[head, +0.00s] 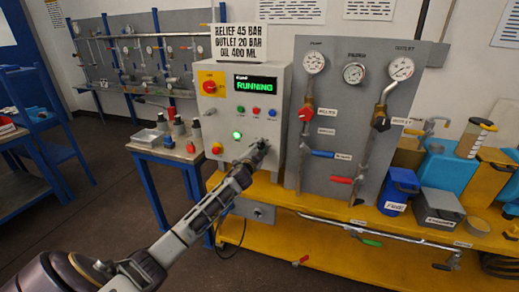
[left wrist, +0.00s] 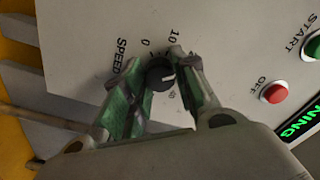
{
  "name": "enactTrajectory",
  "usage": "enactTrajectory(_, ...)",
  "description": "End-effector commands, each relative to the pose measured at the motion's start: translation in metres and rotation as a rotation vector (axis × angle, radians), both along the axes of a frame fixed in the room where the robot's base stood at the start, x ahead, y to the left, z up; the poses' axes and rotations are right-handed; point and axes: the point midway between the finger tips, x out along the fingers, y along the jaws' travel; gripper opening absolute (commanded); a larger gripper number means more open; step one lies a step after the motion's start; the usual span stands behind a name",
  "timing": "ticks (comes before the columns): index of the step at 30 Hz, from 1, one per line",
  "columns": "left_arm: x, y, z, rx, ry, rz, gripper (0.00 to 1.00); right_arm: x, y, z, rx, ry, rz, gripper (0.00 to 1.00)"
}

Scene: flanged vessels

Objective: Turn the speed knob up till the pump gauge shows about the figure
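The black speed knob (left wrist: 159,76) shows in the left wrist view on the pale panel, beside the word SPEED and printed figures 0 and 10. A white mark shows on its face. My left gripper (left wrist: 158,80) has its two green-padded fingers on either side of the knob; I cannot tell whether both touch it. In the head view my left gripper (head: 258,150) is at the control box's lower right and hides the knob. The pump gauge (head: 313,62) is at the panel's upper left, its reading too small to read. My right gripper is out of view.
The control box (head: 272,96) shows RUNNING (head: 254,85) in green. A sign (head: 247,35) above reads RELIEF 45 BAR, OUTLET 20 BAR, OIL 400 ML. A red stop button (head: 216,148) and red-handled valve (head: 306,113) are nearby. Two more gauges (head: 354,73) (head: 401,68) are rightward.

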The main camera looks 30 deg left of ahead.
Motion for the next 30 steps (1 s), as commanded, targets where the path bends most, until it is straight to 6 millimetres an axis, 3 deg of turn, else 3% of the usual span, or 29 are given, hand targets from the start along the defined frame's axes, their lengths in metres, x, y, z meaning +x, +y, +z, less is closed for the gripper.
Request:
enactTrajectory(6,0.0,-0.001,0.0,-0.001,-0.001,-0.002,0.51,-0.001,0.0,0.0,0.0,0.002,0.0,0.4)
enactTrajectory(20,-0.003,-0.001,0.0,-0.001,0.001,-0.001,0.51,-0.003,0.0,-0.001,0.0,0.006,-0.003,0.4)
enactTrajectory(30,-0.022,-0.006,-0.001,-0.001,0.001,-0.001,0.51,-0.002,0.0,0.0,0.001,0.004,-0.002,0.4)
